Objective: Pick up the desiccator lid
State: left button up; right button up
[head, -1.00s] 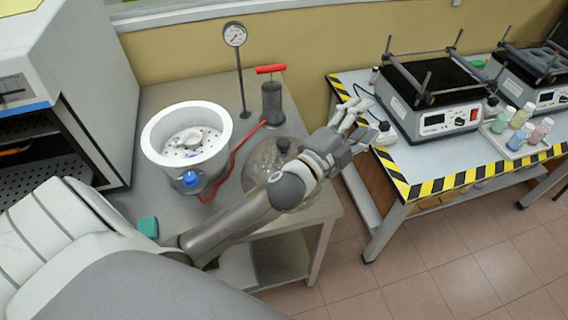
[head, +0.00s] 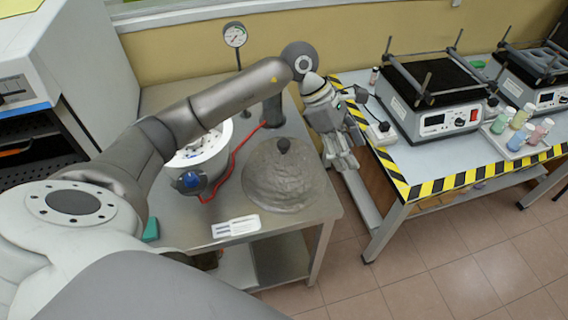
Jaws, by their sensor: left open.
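The desiccator lid (head: 283,185) is a greyish transparent dome with a dark knob on top, resting on the metal table. The desiccator base (head: 212,163) is a white round bowl to its left with a blue valve on its front, partly hidden behind my left arm. My left gripper (head: 346,162) is open and empty, with its fingers pointing down. In the picture it is right of the lid, past the table's right edge and apart from the lid. My right gripper is not in view.
A hand pump (head: 272,108) with a red hose and a pressure gauge (head: 235,36) stand behind the lid. A white slotted card (head: 236,226) lies near the front edge. The right table (head: 400,165) has striped edges and holds shakers and bottles.

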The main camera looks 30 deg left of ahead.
aim_at(284, 142)
pick_arm(q)
jog(key=a+y, duration=0.2)
jog(key=a, duration=0.3)
jog(key=a+r+y, duration=0.1)
jog(key=a+y, duration=0.1)
jog(key=a, duration=0.4)
jog(key=a+g+y, duration=0.1)
jog(key=a+y, duration=0.2)
jog(key=a, duration=0.3)
jog(key=shift+r, duration=0.35)
notch_tip(284, 142, down, 5)
jog(key=shift+r+p, duration=0.1)
jog(key=shift+p, duration=0.75)
jog(key=shift+f+p, duration=0.25)
jog(key=shift+p, duration=0.05)
notch_tip(284, 142, down, 4)
jog(key=shift+s+f+p, duration=0.1)
jog(key=shift+s+p, duration=0.05)
jog(key=shift+p, duration=0.95)
jog(key=shift+f, duration=0.3)
jog(key=shift+c, duration=0.2)
grip_shut()
